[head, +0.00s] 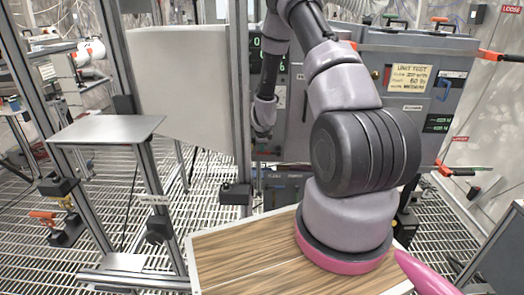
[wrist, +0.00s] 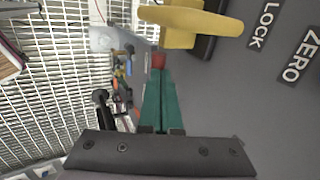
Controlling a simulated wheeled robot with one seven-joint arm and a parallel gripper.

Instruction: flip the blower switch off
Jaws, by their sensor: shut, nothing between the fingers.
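My gripper (wrist: 158,78) shows in the wrist view as two green fingers pressed together, with nothing between them. A small red piece (wrist: 158,61) lies just beyond the fingertips; I cannot tell if they touch. A yellow handle (wrist: 190,20) on a dark mount is above it, beside the labels LOCK and ZERO on a grey panel (wrist: 260,110). No label reading blower is legible, so I cannot tell which control is the blower switch. In the head view, my arm reaches toward the grey cabinet (head: 345,135), and its fingers cannot be made out.
A metal shelf (head: 105,129) on posts stands at left, with a pale curved panel (head: 180,85) behind it. A black box (head: 236,193) sits on an upright post. A wooden board (head: 240,255) is in front. Metal grating covers the floor. A black-knobbed lever (wrist: 100,97) is left of my fingers.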

